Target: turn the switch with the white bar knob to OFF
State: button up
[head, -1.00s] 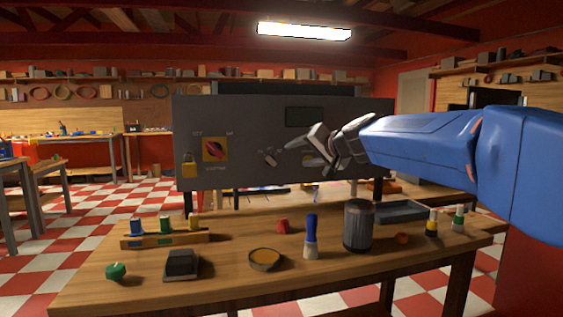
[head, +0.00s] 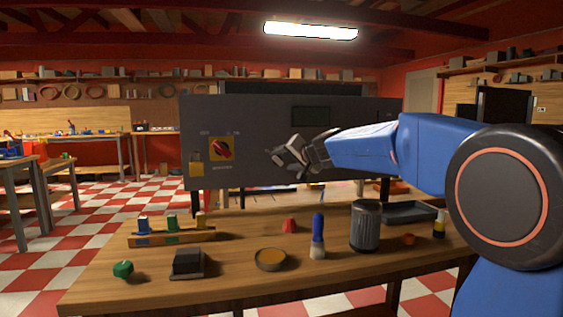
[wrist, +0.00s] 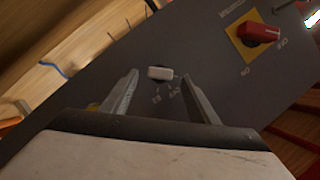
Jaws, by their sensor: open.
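The white bar knob (wrist: 160,73) shows in the wrist view on the dark grey panel (wrist: 110,60), with small markings beside it that are too small to read. My gripper (wrist: 158,85) is open, with one finger on each side of the knob in the picture. I cannot tell how far the fingertips are from the panel. In the head view my gripper (head: 284,158) is in front of the panel (head: 260,118), right of the red switch, and hides the white knob.
A red rotary knob (head: 221,149) on a yellow plate is on the panel, with a yellow padlock (head: 196,169) at its lower left. The wooden table (head: 220,291) in front holds a grey canister (head: 366,226), a blue-handled brush (head: 318,236) and several small items.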

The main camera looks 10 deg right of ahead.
aim_at(278, 160)
jog(key=shift+x, duration=1.4)
jog(key=c, duration=1.1)
jog(key=shift+o, duration=0.3)
